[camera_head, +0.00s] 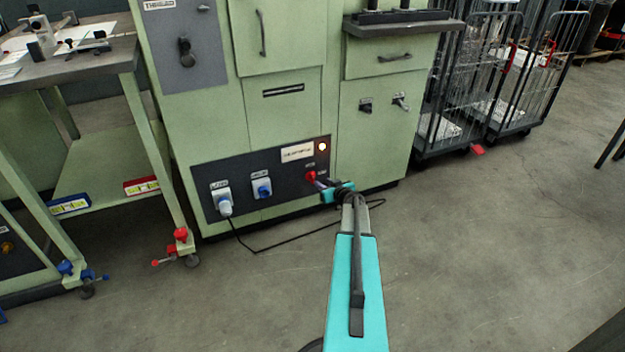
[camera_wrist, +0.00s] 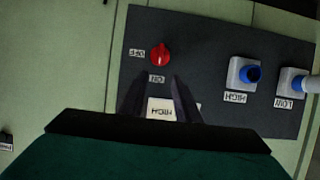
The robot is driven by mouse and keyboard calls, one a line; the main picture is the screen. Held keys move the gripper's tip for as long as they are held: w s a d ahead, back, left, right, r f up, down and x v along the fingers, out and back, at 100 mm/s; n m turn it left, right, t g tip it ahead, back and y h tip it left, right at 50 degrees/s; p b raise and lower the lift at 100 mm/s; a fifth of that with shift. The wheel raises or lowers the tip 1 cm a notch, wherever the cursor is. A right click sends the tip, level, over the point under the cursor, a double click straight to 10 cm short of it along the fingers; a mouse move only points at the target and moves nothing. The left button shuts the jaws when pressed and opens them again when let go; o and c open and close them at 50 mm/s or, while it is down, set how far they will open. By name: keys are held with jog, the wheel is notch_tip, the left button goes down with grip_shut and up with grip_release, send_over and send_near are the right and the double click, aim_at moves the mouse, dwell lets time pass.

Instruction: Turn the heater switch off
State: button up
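The heater switch is a red rotary knob (camera_head: 310,176) on the dark panel (camera_head: 240,180) low on the green cabinet. In the wrist view the red knob (camera_wrist: 160,56) shows whole, with an OFF label (camera_wrist: 137,54) to its left and an ON label (camera_wrist: 157,78) below it. A thin ridge on the knob runs roughly up and down the picture, in line with ON rather than OFF. My gripper (camera_wrist: 157,82) is open and empty, its two dark fingers apart and pointing at the knob. In the head view my gripper (camera_head: 322,184) is close to the knob; contact cannot be told.
A round lamp (camera_head: 322,147) glows above the knob. Blue sockets marked HIGH (camera_head: 262,188) and LOW (camera_head: 221,198) sit left, the LOW one with a plug and a black cable (camera_head: 285,240) trailing on the floor. A green workbench (camera_head: 100,160) stands left, wire carts (camera_head: 465,90) right.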

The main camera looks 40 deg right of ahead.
aim_at(313, 176)
jog(key=shift+b+x, duration=0.55)
jog(key=shift+x, duration=5.35)
